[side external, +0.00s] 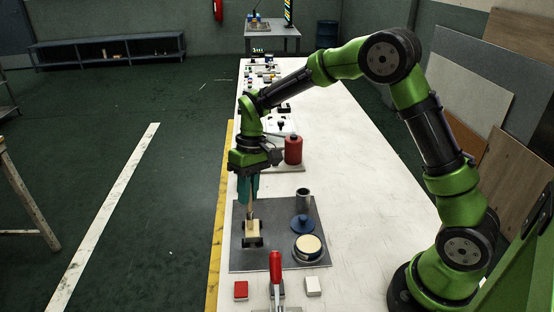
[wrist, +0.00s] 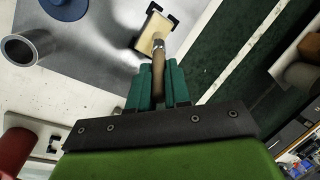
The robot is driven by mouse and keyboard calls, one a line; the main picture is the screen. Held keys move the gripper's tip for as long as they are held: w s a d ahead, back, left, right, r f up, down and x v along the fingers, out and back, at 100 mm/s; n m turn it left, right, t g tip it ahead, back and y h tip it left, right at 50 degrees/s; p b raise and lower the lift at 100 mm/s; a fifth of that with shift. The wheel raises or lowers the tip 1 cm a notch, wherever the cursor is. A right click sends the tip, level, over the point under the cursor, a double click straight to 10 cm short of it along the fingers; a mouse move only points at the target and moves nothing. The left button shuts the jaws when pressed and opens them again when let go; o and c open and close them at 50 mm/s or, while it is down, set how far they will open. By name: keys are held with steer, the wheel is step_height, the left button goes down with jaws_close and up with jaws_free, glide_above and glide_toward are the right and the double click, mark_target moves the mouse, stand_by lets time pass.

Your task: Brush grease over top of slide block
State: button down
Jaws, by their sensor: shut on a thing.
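My gripper (side external: 248,190) is shut on a brush and points down over the steel plate (side external: 275,215). In the wrist view the brush's wooden handle (wrist: 161,78) sticks out from between the teal fingers (wrist: 158,80). The slide block (side external: 252,230) is below the gripper, with a cream-tan top and black pieces at its ends. The block also shows in the wrist view (wrist: 153,30). The brush's tip end is at the block; I cannot tell whether the bristles touch it. An open round tin of cream grease (side external: 308,246) stands to the right of the block.
A blue lid (side external: 303,224) and a grey metal cup (side external: 303,199) stand on the plate, right of the block. A red bottle (side external: 293,150) is behind. A red-handled clamp (side external: 275,268), a red block (side external: 241,290) and a white block (side external: 312,286) are in front. The table's right side is clear.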

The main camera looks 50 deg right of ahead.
steer(key=shift+s+a, duration=1.35)
steer(key=shift+s+a+r, duration=0.1)
steer(key=shift+r, duration=0.05)
step_height(320, 180, up, 8)
stand_by(0.5)
